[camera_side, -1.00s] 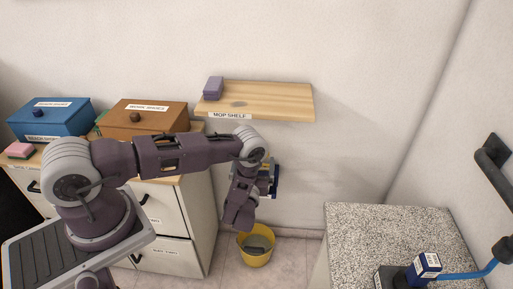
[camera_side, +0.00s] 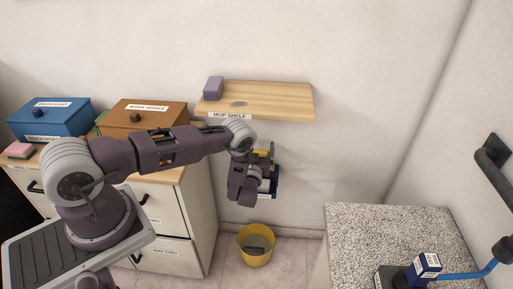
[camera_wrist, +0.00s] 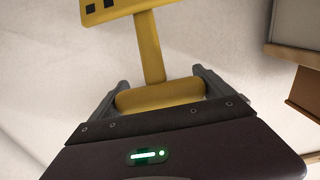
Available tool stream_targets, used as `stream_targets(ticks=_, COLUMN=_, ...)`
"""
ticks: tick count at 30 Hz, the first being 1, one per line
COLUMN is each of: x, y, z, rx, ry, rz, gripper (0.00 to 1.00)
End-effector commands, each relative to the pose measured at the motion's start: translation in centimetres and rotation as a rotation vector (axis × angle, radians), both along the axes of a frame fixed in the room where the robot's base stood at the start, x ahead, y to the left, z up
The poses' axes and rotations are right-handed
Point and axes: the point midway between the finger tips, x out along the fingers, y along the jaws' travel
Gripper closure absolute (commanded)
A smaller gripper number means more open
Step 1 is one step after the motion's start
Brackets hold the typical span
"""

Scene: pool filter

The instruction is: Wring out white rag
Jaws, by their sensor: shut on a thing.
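My gripper (camera_wrist: 160,88) is shut on the thick yellow handle (camera_wrist: 160,97) of a tool in the wrist view. A yellow stem (camera_wrist: 149,48) runs from the handle to a wider yellow head (camera_wrist: 115,8) with dark square marks, cut off by the frame's top. In the side view, yellow and dark blue parts (camera_side: 273,178) show beside my wrist, mostly hidden by it, above the floor. A yellow bucket (camera_side: 257,261) stands on the floor below, with a grey thing (camera_side: 257,243) inside. I cannot make out a white rag in either view.
The wooden mop shelf (camera_side: 275,100) is on the wall above, with a purple block (camera_side: 213,87) on its left. Cabinets carrying a brown box (camera_side: 143,117) and a blue box (camera_side: 48,118) stand at left. A speckled counter (camera_side: 385,235) is at right.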

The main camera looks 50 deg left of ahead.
Motion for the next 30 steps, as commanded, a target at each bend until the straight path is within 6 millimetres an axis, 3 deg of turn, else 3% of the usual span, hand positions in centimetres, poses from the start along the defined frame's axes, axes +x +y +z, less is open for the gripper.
stream_targets(ticks=1, x=0.0, y=0.0, z=0.0, rx=0.0, ry=0.0, rz=0.001, gripper=0.67)
stream_targets(ticks=3, x=0.0, y=0.0, z=0.0, rx=0.0, ry=0.0, rz=0.002, gripper=0.8)
stream_targets(ticks=4, x=0.0, y=0.0, z=0.0, rx=0.0, ry=0.0, rz=0.002, gripper=0.82)
stream_targets(ticks=15, x=3.3, y=3.3, z=0.9, rx=-0.097, ry=0.095, rz=0.001, gripper=0.82)
stream_targets(ticks=24, x=3.4, y=3.4, z=0.7, rx=-0.1, ry=0.1, rz=0.0, gripper=0.82)
stream_targets(ticks=25, x=3.4, y=3.4, z=0.7, rx=-0.1, ry=0.1, rz=0.0, gripper=0.07)
stream_targets(ticks=26, x=3.4, y=3.4, z=0.7, rx=-0.1, ry=0.1, rz=0.0, gripper=0.01)
stream_targets(ticks=30, x=3.4, y=3.4, z=0.8, rx=-0.098, ry=0.098, rz=0.0, gripper=0.0)
